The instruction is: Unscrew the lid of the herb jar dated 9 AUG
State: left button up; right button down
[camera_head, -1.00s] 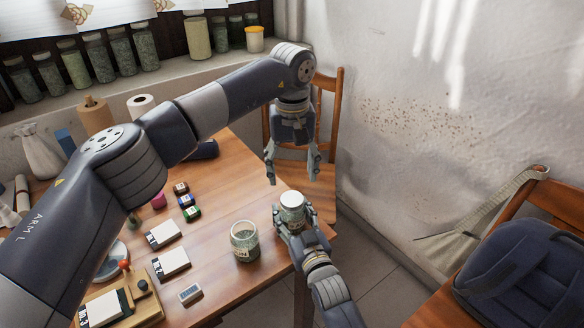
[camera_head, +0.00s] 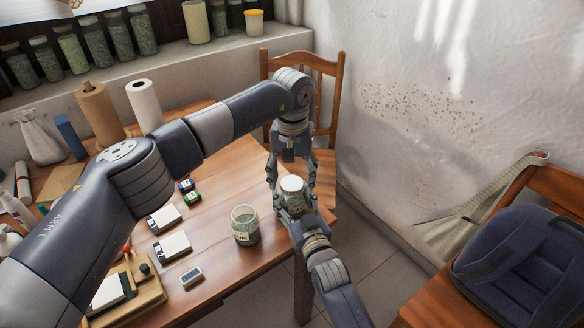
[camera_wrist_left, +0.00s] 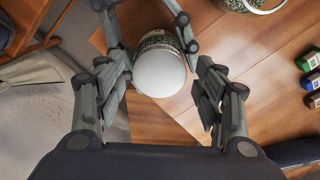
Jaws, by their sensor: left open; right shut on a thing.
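I cannot read a date on the held jar.
White-topped boxes (camera_head: 173,246), a small grey device (camera_head: 191,275) and a wooden board (camera_head: 150,287) lie on the table's left part. Paper rolls (camera_head: 145,104) stand at the back. A chair (camera_head: 329,85) is behind the corner, close to the wall.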

pick_arm(q)
jog(key=shift+f, duration=0.1)
jog(key=c, duration=1.1)
